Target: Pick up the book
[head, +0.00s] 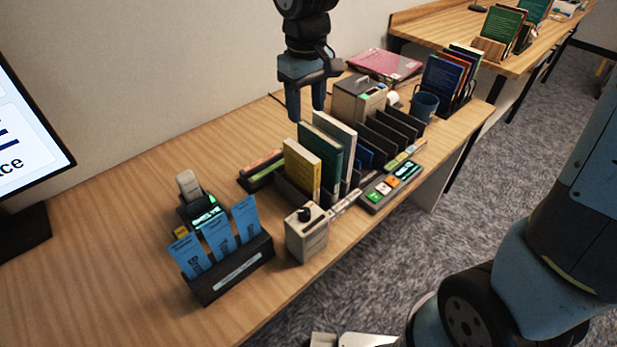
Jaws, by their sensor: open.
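Several books could be the one meant; the view does not single one out. A yellow book (301,167), a green book (320,158) and a white book (343,140) stand upright in a dark slotted rack (292,192) on the wooden desk. Lower blue items (365,157) sit in slots further right. A pinkish-red book or folder (385,65) lies flat near the wall. Dark blue, orange and purple books (443,76) stand in another holder. My gripper (306,112) is open and empty, fingers pointing down, apart from and above the books at the back of the rack.
A grey box (358,98) and a blue cup (424,105) stand behind the rack. A knobbed box (306,235), a button panel (391,187) and a holder with blue cards (229,270) stand near the front edge. A monitor (30,140) is at left. The desk's left part is mostly clear.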

